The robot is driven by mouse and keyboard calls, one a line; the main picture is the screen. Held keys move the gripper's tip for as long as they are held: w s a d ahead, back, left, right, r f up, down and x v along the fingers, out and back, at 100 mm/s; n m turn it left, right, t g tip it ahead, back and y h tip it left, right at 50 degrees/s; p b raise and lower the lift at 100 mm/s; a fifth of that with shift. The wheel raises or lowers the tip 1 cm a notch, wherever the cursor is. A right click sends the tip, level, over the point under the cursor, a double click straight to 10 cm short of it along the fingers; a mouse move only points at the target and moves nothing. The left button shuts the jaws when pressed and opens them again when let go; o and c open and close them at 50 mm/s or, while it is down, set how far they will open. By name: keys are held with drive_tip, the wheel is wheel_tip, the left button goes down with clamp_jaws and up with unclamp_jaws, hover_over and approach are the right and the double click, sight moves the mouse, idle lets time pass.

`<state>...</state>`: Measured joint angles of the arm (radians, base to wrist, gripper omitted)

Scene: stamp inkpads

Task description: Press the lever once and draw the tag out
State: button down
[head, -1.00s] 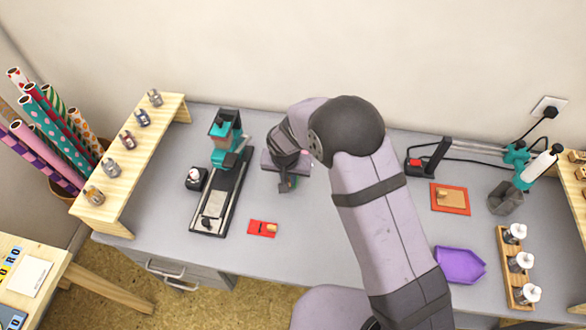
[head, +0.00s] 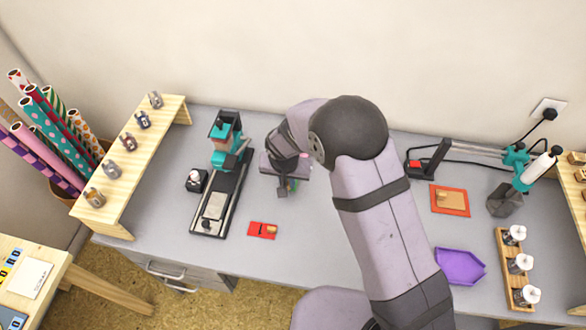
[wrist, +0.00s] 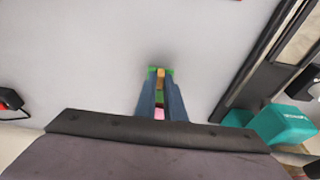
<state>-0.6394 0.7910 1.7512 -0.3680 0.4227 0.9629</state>
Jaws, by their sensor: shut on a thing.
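My gripper (head: 285,189) hangs over the grey table, right of a teal and black press (head: 222,143). In the wrist view its two fingers (wrist: 160,73) are close together around a small thing (wrist: 160,74) showing orange between green tips; green and pink show lower between the fingers. What this thing is cannot be told. The press has a long black rail base, and a pale plate (head: 214,205) lies on its near end. The teal press part (wrist: 285,122) also shows at the right in the wrist view. I cannot clearly make out the lever or the tag.
A red card (head: 262,230) lies in front of my gripper, and a small black-based object (head: 195,180) stands left of the press. An orange pad (head: 450,199) and purple tray (head: 460,265) lie at the right.

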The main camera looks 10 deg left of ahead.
sight(288, 184)
drive_tip(key=shift+w+p+v, duration=0.2)
drive_tip(key=shift+p+v, duration=0.3)
drive_tip(key=shift+v, duration=0.3)
drive_tip(key=shift+w+p+v, duration=0.2)
drive_tip(key=shift+p+v, duration=0.3)
drive_tip(key=shift+v, duration=0.3)
drive_tip(key=shift+w+p+v, duration=0.2)
drive_tip(key=shift+p+v, duration=0.3)
drive_tip(key=shift+v, duration=0.35)
drive_tip(key=shift+r, duration=0.1)
